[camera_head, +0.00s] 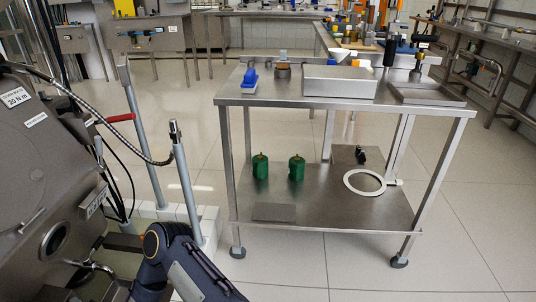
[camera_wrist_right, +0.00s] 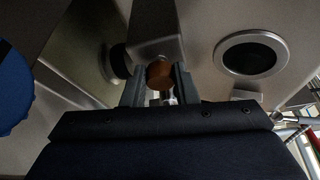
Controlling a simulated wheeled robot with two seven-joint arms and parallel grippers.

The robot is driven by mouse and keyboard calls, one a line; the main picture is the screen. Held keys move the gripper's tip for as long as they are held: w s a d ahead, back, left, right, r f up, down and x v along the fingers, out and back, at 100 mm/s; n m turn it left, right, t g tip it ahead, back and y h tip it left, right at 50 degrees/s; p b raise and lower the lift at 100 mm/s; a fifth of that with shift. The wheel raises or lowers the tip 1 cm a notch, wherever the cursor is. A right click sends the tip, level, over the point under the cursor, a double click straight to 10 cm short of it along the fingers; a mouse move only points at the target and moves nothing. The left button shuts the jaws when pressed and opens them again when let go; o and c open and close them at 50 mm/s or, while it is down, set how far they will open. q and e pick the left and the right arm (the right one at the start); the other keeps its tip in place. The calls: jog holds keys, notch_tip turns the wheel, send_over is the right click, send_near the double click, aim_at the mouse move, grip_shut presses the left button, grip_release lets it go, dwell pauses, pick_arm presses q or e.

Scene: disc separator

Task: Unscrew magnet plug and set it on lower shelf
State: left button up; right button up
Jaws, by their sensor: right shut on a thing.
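In the right wrist view my right gripper (camera_wrist_right: 160,88) is shut on a small orange-brown round-headed piece (camera_wrist_right: 160,72), which looks like the magnet plug. A grey block of the machine stands right behind it; I cannot tell whether the plug is still seated. In the head view my right arm comes up from the bottom, and its gripper and the plug cannot be made out. The lower shelf (camera_head: 330,213) of the steel cart holds two green canisters (camera_head: 261,167) (camera_head: 297,168), a white ring (camera_head: 350,180) and a flat grey pad (camera_head: 274,212). My left gripper is out of view.
The grey separator (camera_head: 40,165) fills the left side, with a round port (camera_head: 55,241) that also shows in the wrist view (camera_wrist_right: 251,54). Posts (camera_head: 188,195) and a hose stand between it and the cart. The shelf's front middle is bare.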

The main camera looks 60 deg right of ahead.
jog(key=n+t+b, duration=0.1)
jog(key=n+b, duration=0.1)
jog(key=shift+w+a+n, duration=0.1)
jog(key=shift+n, duration=0.2)
jog(key=n+t+b, duration=0.1)
jog(key=n+b, duration=0.1)
jog(key=n, duration=0.1)
jog(key=shift+f+b, duration=0.1)
jog(key=shift+b, duration=0.2)
jog(key=o, duration=1.1)
jog(key=shift+f, duration=0.1)
